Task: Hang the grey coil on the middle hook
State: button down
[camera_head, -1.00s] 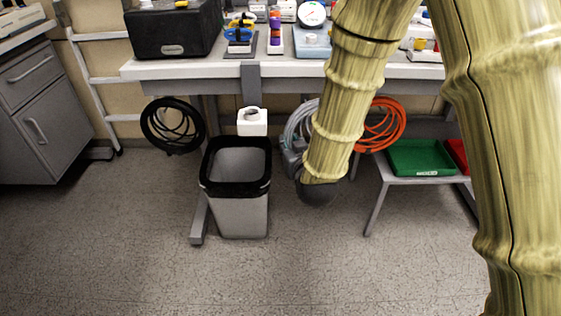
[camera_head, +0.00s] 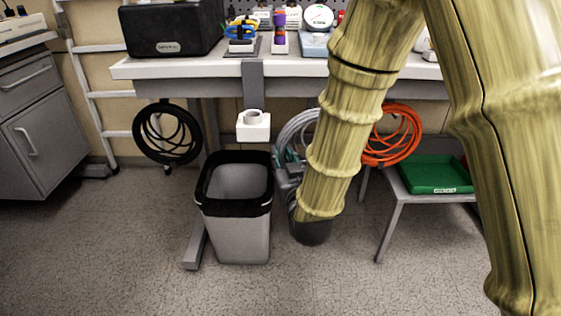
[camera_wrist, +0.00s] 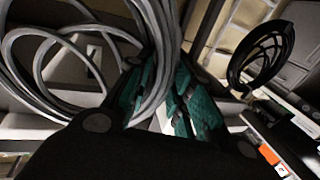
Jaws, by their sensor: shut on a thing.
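The grey coil (camera_head: 299,128) is in my gripper (camera_head: 286,168), partly hidden behind my arm in the head view. In the wrist view its loops (camera_wrist: 154,60) pass between the teal-padded fingers of my gripper (camera_wrist: 168,95), which is shut on them. In the head view a white block with a round stub (camera_head: 253,125) sits below the table's front edge, left of the grey coil and apart from it. I cannot tell for certain whether this is the middle hook. The black coil (camera_head: 147,138) hangs at left and the orange coil (camera_head: 410,137) at right.
A lined waste bin (camera_head: 238,225) stands below the white block. The workbench (camera_head: 160,69) is above, with a table leg (camera_head: 196,240) beside the bin. A low stand with a green tray (camera_head: 436,176) is at right. The floor in front is clear.

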jog(key=w+f+b, duration=0.2)
jog(key=w, duration=0.9)
jog(key=shift+w, duration=0.2)
dwell(1.4)
jog(key=shift+f, duration=0.1)
dwell(0.6)
